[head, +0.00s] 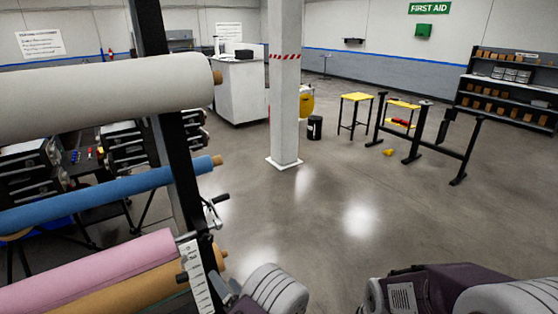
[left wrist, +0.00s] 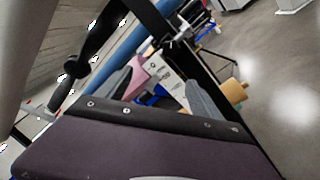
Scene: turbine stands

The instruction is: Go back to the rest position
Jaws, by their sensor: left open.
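My left gripper (head: 224,288) is at the bottom of the head view, beside the black post of a roll rack (head: 172,130). In the left wrist view its two grey fingers (left wrist: 160,95) stand apart, with no object clearly held between them. Behind them show a pink roll (left wrist: 148,68) and a white marked strip (left wrist: 168,78). In the head view this strip (head: 195,275) hangs by the post, close to the left gripper. I cannot tell whether they touch. Part of my right arm shows at the bottom right; its gripper fingers are out of view.
The rack holds white (head: 100,95), blue (head: 110,193), pink (head: 90,272) and tan (head: 140,290) rolls close on the left. A pillar (head: 285,90) stands ahead. Black stands (head: 440,140) and a yellow-topped stool (head: 357,98) are farther right. The middle floor is clear.

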